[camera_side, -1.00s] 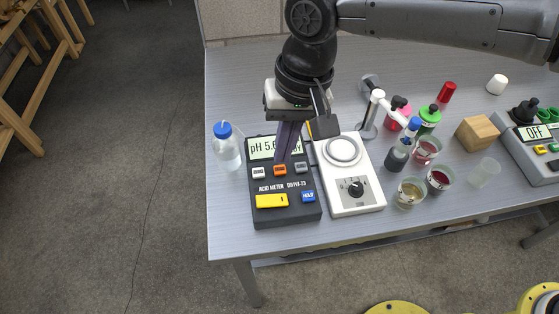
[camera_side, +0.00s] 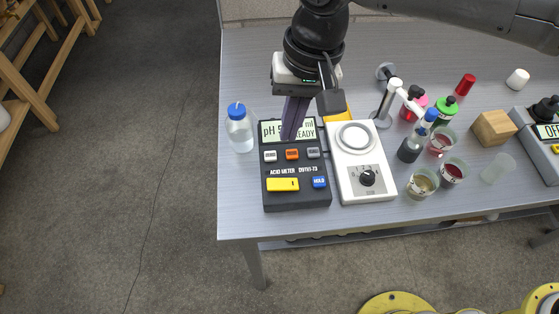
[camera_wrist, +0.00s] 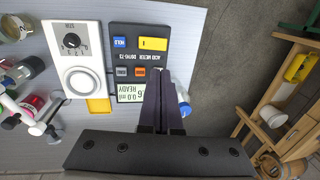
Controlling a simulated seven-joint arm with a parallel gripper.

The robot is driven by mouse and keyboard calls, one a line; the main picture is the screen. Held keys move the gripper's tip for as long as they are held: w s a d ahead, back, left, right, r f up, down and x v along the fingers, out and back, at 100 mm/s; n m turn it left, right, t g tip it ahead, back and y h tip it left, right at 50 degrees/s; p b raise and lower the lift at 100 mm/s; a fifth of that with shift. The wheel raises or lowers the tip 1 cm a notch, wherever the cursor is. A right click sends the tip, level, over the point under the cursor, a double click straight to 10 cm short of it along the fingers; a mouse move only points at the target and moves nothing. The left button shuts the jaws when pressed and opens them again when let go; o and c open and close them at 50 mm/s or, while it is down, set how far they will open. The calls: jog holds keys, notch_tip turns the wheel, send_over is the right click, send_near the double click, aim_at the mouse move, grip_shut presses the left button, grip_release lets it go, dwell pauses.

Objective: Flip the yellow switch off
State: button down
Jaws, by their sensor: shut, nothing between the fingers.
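The yellow switch (camera_side: 283,184) is a wide rocker at the front left of the dark acid meter (camera_side: 312,199), left of a blue HOLD button (camera_side: 319,182). It also shows unobstructed in the wrist view (camera_wrist: 153,44). The meter's display (camera_side: 270,131) is lit; "pH 5" and "READY" are legible, with its middle hidden by my fingers. My gripper (camera_side: 288,138) is shut and empty, its dark fingers pointing down over the display, behind the row of white, orange and grey buttons. In the wrist view its fingertips (camera_wrist: 161,72) appear near that row, apart from the yellow switch.
A white stirrer (camera_side: 368,191) stands right beside the meter, and a blue-capped bottle (camera_side: 239,131) stands to its left. Several beakers, small bottles and a wooden block (camera_side: 493,128) crowd the right. Table in front of the meter is clear.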

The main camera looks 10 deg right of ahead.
aim_at(282, 182)
jog(key=f, duration=0.4)
jog(key=a+f, duration=0.1)
jog(key=f, duration=0.4)
jog(key=a+f, duration=0.1)
jog(key=f, duration=0.4)
jog(key=shift+a, duration=0.1)
jog(key=shift+r, duration=0.1)
jog(key=shift+a+f, duration=0.1)
jog(key=shift+f, duration=0.3)
jog(key=shift+d+r, duration=0.15)
jog(key=shift+d, duration=0.7)
jog(key=shift+r, duration=0.1)
notch_tip(282, 182, up, 14)
jog(key=d, duration=0.2)
